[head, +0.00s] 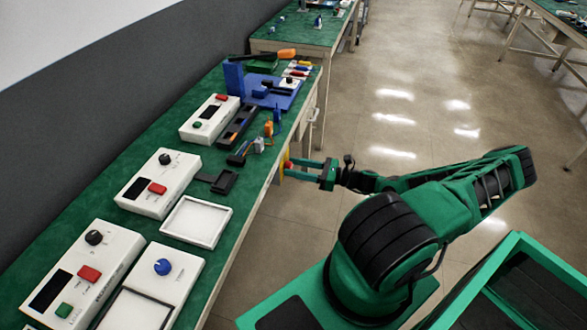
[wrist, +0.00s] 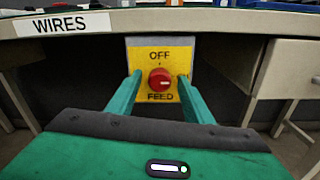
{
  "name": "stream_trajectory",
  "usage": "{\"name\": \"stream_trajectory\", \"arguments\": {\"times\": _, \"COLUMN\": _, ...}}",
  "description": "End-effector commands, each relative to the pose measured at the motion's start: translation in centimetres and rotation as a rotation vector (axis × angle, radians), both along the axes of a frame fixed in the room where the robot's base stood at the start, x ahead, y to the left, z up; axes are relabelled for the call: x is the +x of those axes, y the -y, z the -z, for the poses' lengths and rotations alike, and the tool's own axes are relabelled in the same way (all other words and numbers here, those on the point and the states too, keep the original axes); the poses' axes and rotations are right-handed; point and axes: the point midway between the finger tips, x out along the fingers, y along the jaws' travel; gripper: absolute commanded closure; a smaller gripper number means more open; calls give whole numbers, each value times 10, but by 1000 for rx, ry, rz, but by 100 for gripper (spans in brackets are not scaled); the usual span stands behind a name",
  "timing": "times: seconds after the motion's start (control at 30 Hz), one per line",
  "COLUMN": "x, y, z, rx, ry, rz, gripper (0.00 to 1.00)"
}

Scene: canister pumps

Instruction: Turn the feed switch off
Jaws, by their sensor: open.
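The feed switch is a round red knob (wrist: 160,80) on a yellow plate (wrist: 159,57) marked OFF above and FEED below. A pale mark shows on the knob's face, toward the right; its exact direction is too small to tell. The plate sits on the table's front side, under the top. In the wrist view my gripper (wrist: 160,78) is open, with one green finger on each side of the knob. I cannot tell whether they touch it. In the head view my gripper (head: 295,168) reaches the table's edge, and the red knob (head: 287,165) shows at its fingertips.
A WIRES label (wrist: 60,24) is on the table edge, left of the plate. A drawer front (wrist: 284,68) is at the right. White control boxes (head: 158,184), a white tray (head: 196,222) and tools (head: 258,144) stand on the green tabletop. The floor beside the table is clear.

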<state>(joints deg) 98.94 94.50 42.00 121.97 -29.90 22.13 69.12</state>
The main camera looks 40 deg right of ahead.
Motion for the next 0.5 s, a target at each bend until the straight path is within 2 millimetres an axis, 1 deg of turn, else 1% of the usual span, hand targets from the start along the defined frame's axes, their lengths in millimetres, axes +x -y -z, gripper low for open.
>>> {"name": "stream_trajectory", "arguments": {"times": 0.03, "x": 0, "y": 0, "z": 0, "rx": 0, "ry": 0, "rz": 0, "gripper": 53}}
{"name": "stream_trajectory", "arguments": {"times": 0.07, "x": 0, "y": 0, "z": 0, "rx": 0, "ry": 0, "rz": 0, "gripper": 61}}
{"name": "stream_trajectory", "arguments": {"times": 0.1, "x": 0, "y": 0, "z": 0, "rx": 0, "ry": 0, "rz": 0, "gripper": 70}}
{"name": "stream_trajectory", "arguments": {"times": 0.17, "x": 0, "y": 0, "z": 0, "rx": 0, "ry": 0, "rz": 0, "gripper": 85}}
{"name": "stream_trajectory", "arguments": {"times": 0.2, "x": 0, "y": 0, "z": 0, "rx": 0, "ry": 0, "rz": 0, "gripper": 94}}
{"name": "stream_trajectory", "arguments": {"times": 0.27, "x": 0, "y": 0, "z": 0, "rx": 0, "ry": 0, "rz": 0, "gripper": 95}}
{"name": "stream_trajectory", "arguments": {"times": 0.3, "x": 0, "y": -3, "z": 0, "rx": 0, "ry": 0, "rz": 0, "gripper": 95}}
{"name": "stream_trajectory", "arguments": {"times": 0.5, "x": 0, "y": -1, "z": 0, "rx": -17, "ry": 14, "rz": -3, "gripper": 95}}
